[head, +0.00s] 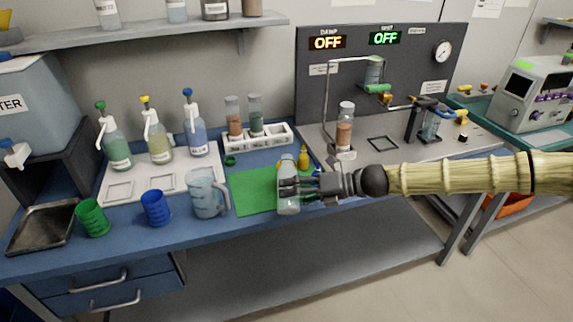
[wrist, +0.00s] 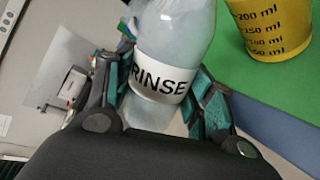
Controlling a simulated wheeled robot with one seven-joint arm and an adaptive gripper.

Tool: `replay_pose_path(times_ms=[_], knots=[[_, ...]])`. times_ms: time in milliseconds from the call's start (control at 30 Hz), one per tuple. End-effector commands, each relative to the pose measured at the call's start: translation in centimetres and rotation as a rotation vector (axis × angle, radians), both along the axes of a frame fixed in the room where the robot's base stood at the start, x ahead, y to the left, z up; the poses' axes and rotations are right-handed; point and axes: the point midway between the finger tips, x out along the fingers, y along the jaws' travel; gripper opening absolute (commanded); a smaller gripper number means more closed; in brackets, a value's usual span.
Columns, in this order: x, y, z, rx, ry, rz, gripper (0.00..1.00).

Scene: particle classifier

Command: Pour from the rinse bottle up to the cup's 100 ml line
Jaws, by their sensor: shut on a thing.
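The rinse bottle (wrist: 160,82), pale and translucent with a white RINSE label, is between my gripper's (wrist: 168,95) teal-padded fingers in the wrist view. My gripper (head: 287,188) is shut on it. In the head view the bottle (head: 289,201) looks roughly upright at the front right of the green mat; I cannot tell whether its base touches anything. A yellow cup (wrist: 268,25) with black ml markings stands on the mat at the upper right of the wrist view, apart from the bottle. In the head view it is mostly hidden behind the bottle. Its liquid level does not show.
A clear measuring jug (head: 207,194), a blue cup (head: 155,208) and a green cup (head: 92,218) stand left of the green mat (head: 250,196). A small yellow bottle (head: 303,157) and a white vial rack (head: 272,137) are behind. The mat's left part is clear.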

Motion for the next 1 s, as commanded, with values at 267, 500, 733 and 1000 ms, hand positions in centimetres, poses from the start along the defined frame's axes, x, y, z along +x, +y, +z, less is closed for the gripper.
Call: replay_pose_path(times_ms=[267,500,733,1000], knots=[[-0.03,0.0,0.41,0.0,0.022,0.0,0.17],[-0.07,0.01,0.64,-0.001,0.042,0.0,0.17],[-0.11,0.01,0.83,-0.002,0.06,0.0,0.17],[-0.17,0.03,1.09,-0.002,0.082,0.001,0.17]])
